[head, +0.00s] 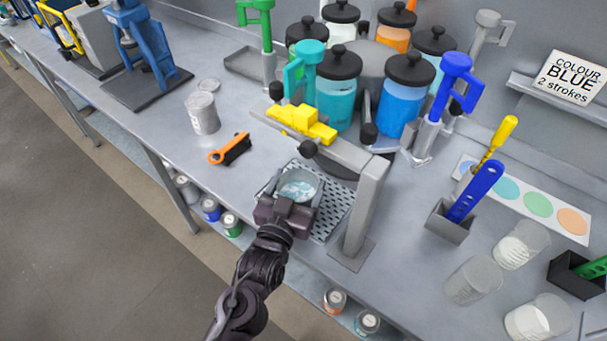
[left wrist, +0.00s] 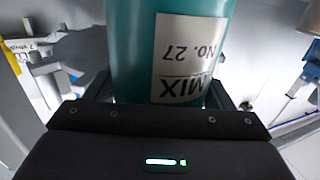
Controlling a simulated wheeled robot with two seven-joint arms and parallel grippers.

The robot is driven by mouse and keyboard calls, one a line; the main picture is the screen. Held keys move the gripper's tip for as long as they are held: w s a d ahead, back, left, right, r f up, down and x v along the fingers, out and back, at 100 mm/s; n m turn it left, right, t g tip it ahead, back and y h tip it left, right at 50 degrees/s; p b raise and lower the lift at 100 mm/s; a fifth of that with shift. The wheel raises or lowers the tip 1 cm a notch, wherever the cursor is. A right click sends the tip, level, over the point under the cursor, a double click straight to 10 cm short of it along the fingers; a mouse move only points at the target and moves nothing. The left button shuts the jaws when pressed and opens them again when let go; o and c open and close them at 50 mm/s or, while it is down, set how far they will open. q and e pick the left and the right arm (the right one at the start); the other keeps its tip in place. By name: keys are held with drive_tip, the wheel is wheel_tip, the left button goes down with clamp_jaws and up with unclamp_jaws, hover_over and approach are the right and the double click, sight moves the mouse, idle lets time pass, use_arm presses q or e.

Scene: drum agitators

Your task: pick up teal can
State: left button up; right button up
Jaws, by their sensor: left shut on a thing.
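The teal can (left wrist: 135,50) fills the top middle of the left wrist view, with a white label reading MIX No. 27 upside down. In the head view the open-topped can (head: 299,186) shows a grey rim and pale blue-white contents. My left gripper (head: 294,196) is shut on the can, with one finger on each side; its fingers also flank the can in the left wrist view (left wrist: 160,94). The can is over the perforated drip tray (head: 333,208); I cannot tell whether it touches it. My right gripper is not in view.
A grey dispenser post (head: 365,205) stands close right of the can, with a yellow piece (head: 302,123) on the beam behind. Lidded paint jars (head: 338,90) stand behind. Clear cups (head: 473,280) are at right.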

use_arm(q)
drive_tip(key=b+v, duration=0.3)
drive_tip(key=v, duration=0.8)
drive_tip(key=a+n+y, duration=0.3)
drive_tip(key=a+y, duration=0.2)
drive_tip(key=a, duration=0.8)
drive_tip(key=d+m+h, duration=0.3)
drive_tip(key=d+h, duration=0.2)
drive_tip(key=d, duration=0.8)
drive_tip(key=shift+r, duration=0.1)
